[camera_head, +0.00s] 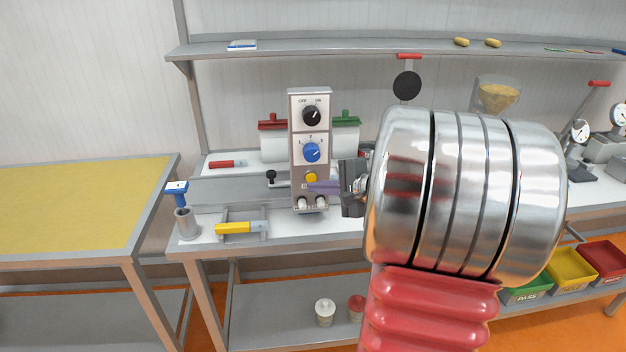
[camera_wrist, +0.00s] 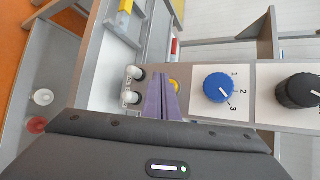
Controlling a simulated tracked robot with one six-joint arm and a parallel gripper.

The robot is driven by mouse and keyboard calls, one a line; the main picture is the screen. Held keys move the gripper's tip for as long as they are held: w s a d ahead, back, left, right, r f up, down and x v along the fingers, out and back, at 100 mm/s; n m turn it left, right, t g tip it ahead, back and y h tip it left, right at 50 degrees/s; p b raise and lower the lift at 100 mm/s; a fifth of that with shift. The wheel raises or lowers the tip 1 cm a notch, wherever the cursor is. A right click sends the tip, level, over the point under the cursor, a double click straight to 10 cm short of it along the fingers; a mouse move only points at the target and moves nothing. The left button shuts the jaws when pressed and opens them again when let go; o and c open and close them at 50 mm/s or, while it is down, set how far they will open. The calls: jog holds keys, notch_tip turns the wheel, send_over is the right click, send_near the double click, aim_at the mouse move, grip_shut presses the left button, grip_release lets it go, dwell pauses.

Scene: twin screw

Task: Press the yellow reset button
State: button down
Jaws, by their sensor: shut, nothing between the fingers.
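The yellow reset button (camera_head: 311,177) is on the front of a grey control panel (camera_head: 297,130), below a blue knob (camera_head: 311,152) and a black off/on knob (camera_head: 312,116). My gripper (camera_head: 310,187) is shut and empty, with its purple fingers pointing at the panel just below the button. In the wrist view the button (camera_wrist: 174,85) is partly hidden behind the fingers (camera_wrist: 162,84). I cannot tell whether the fingertips touch the panel or the button.
Two white-capped fittings (camera_head: 310,204) sit at the panel's foot, close to my fingers. A yellow-topped table (camera_head: 70,205) is further left.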

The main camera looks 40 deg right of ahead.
jog(key=s+a, duration=0.1)
jog(key=s, duration=0.1)
jog(key=s+a, duration=0.1)
jog(key=shift+s+a, duration=0.3)
jog(key=shift+s, duration=0.1)
dwell(0.9)
jog(key=s+a+f+n+g+y, duration=0.1)
jog(key=s+a+f+n+g, duration=0.3)
jog(key=a, duration=0.4)
jog(key=s+a+f+n+g, duration=0.35)
jog(key=s+a+n, duration=0.2)
jog(key=a, duration=0.25)
jog(key=s+a+r+n+h, duration=0.1)
jog(key=s+a+r+n, duration=0.1)
jog(key=a+r+n, duration=0.2)
jog(key=s+a+r+n+h, duration=0.1)
jog(key=s+a+r+n, duration=0.1)
jog(key=a+r+n, duration=0.2)
jog(key=a+n, duration=0.3)
jog(key=a, duration=0.4)
jog(key=shift+s, duration=0.25)
